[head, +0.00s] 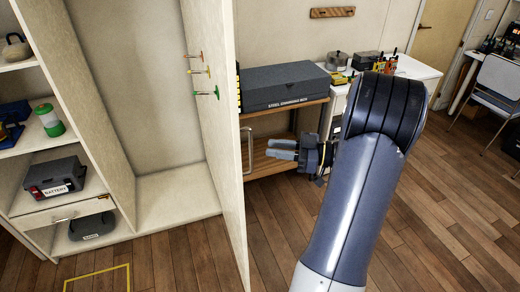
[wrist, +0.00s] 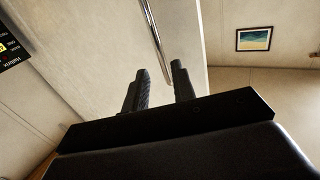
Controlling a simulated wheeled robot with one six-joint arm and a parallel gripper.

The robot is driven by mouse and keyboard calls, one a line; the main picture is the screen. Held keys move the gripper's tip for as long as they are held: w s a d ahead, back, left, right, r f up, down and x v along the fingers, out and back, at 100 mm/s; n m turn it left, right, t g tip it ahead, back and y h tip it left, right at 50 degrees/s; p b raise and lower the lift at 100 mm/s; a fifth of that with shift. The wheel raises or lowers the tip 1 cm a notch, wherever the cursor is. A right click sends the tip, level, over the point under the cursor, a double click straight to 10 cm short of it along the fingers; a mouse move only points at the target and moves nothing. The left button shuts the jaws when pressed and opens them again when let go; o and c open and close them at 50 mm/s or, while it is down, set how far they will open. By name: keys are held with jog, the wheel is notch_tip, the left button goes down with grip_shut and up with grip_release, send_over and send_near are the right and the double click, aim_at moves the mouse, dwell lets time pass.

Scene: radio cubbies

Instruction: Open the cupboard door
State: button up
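The cupboard door (head: 228,120) is a tall pale panel standing swung open, edge toward the head camera. The cupboard (head: 165,195) behind it shows an empty floor. The door's metal bar handle (head: 248,152) is upright on its right-hand face. My gripper (head: 272,149) is to the right of the handle with its fingers pointing left toward it.
Shelves at the left hold a battery box (head: 55,177) and a green lantern (head: 49,121). Coloured hooks (head: 202,72) stick out from the door's inner face. Wooden floor (head: 275,235) is clear in front.

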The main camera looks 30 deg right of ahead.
jog(key=v, duration=0.3)
jog(key=shift+s+d, duration=0.2)
jog(key=shift+d, duration=0.05)
jog(key=p, duration=0.2)
send_over(251, 168)
jog(key=shift+w+d, duration=0.1)
jog(key=shift+w, duration=0.15)
dwell(0.5)
